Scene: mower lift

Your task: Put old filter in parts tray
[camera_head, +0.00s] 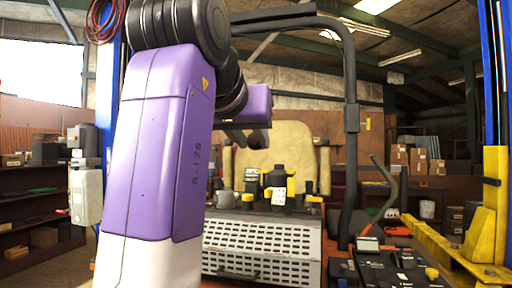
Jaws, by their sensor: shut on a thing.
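My arm rises in the left foreground, purple and white, and bends over at the top. Its purple wrist points right above the machine. My gripper (246,136) shows only as small dark shapes under the wrist. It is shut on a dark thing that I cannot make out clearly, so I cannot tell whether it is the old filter. No separate old filter can be picked out. I cannot tell for sure which surface is the parts tray; a dark top (385,268) at the lower right bears several small items.
A yellow and blue lift post (494,190) is at the far right. Shelves line the left wall.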

